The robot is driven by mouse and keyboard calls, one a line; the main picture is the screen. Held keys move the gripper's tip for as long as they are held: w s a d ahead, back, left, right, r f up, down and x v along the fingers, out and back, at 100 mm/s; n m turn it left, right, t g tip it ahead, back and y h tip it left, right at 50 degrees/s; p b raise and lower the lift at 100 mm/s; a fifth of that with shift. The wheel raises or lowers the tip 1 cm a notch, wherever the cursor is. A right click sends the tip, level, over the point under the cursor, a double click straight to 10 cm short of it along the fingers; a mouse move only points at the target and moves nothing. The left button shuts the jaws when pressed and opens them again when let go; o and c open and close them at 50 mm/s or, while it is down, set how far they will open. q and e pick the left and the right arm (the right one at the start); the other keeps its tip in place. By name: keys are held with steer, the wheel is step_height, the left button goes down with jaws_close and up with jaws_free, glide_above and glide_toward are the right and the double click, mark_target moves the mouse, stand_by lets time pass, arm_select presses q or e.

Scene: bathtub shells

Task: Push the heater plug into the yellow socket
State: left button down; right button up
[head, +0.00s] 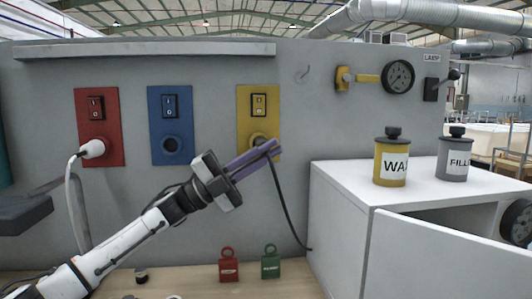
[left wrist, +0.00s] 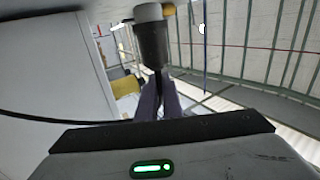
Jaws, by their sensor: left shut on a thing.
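The yellow socket panel (head: 244,105) is on the grey wall, with a black switch above its round socket (head: 258,139). My left gripper (head: 272,148) has purple fingers and is in front of the lower part of this panel. It is shut on the heater plug, which is mostly hidden in the head view. In the left wrist view the plug (left wrist: 153,42) is a dark body with a pale end, held between the purple fingertips (left wrist: 158,90). A black cord (head: 284,205) hangs from it towards the white cabinet. I cannot tell whether the plug touches the socket.
A red panel (head: 114,125) holds a white plug (head: 93,149); a blue panel (head: 184,115) has an empty socket. A white cabinet (head: 340,215) at right carries a yellow WAX tin (head: 391,165) and a grey tin (head: 454,160). Red (head: 228,270) and green (head: 270,267) tags stand below.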

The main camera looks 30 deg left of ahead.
arm_select(q)
steer(key=shift+w+a, duration=0.25)
steer(key=shift+w, duration=0.05)
stand_by(0.4)
steer(key=shift+w+a+p, duration=0.3)
steer(key=shift+w+a, duration=0.1)
steer(key=shift+w, duration=0.1)
steer(key=shift+w+a+r, duration=0.1)
steer(key=shift+w+a, duration=0.1)
steer(key=shift+w, duration=0.1)
steer(key=c, duration=1.8)
jaws_free()
steer(key=shift+c, duration=0.2)
steer(key=b+v, duration=0.2)
steer(key=v, duration=0.8)
steer(key=shift+f+b, duration=0.2)
steer(key=shift+b, duration=0.15)
